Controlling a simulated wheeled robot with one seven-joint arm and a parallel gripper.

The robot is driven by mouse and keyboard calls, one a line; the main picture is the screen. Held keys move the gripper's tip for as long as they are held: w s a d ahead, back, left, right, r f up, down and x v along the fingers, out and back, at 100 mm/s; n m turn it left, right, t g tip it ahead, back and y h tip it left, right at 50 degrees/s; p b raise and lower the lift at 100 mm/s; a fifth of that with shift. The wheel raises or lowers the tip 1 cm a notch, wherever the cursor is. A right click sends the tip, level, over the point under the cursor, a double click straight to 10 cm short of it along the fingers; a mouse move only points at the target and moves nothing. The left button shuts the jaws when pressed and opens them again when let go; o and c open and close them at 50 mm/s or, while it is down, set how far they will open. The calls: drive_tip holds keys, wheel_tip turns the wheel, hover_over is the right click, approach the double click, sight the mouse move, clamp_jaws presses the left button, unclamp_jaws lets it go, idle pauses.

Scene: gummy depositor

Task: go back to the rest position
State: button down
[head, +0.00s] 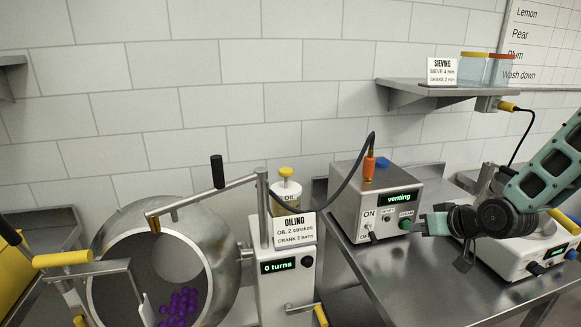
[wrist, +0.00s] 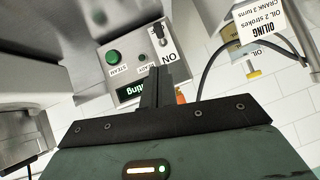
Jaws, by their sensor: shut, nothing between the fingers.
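My gripper (head: 418,224) is in front of the steel control box (head: 345,215) in the head view, its fingers close to the box's right side. In the wrist view my gripper (wrist: 156,88) has its two fingers together, with nothing between them. The box's panel is just beyond the fingertips in that view. Its display (head: 399,198) reads "venting". A green button (head: 405,224) and a toggle switch (head: 369,231) sit below the display. I cannot tell whether the fingertips touch the box.
To the left stand the oiling unit (head: 284,262), showing "0 turns", and a steel drum (head: 215,290) with purple gummies (head: 179,305). A dark cable runs from the box's orange plug (head: 369,166). A white machine (head: 511,258) is behind my arm. A shelf (head: 430,94) with jars hangs above.

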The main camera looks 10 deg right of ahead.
drive_tip(key=s+a+r+n+g, duration=0.1)
drive_tip(key=s+a+n+g, duration=0.2)
drive_tip(key=a, duration=0.6)
drive_tip(key=s+a+n+g, duration=0.25)
drive_tip(key=s+a, duration=0.25)
drive_tip(key=a, duration=0.4)
drive_tip(key=s+a+r+n+g, duration=0.1)
drive_tip(key=s+a+r+g, duration=0.1)
drive_tip(key=s+a, duration=0.3)
drive_tip(key=s+a+r+n+g+h, duration=0.1)
drive_tip(key=s+a, duration=0.4)
drive_tip(key=s, duration=0.8)
wheel_tip(320, 180, up, 2)
drive_tip(key=shift+s+a+r+n+g+h+b, duration=0.1)
drive_tip(key=shift+s+a+n+g+h+b, duration=0.1)
drive_tip(key=shift+s+n+g+h+b, duration=0.4)
drive_tip(key=shift+w+m+y, duration=0.25)
drive_tip(key=shift+w+y, duration=0.05)
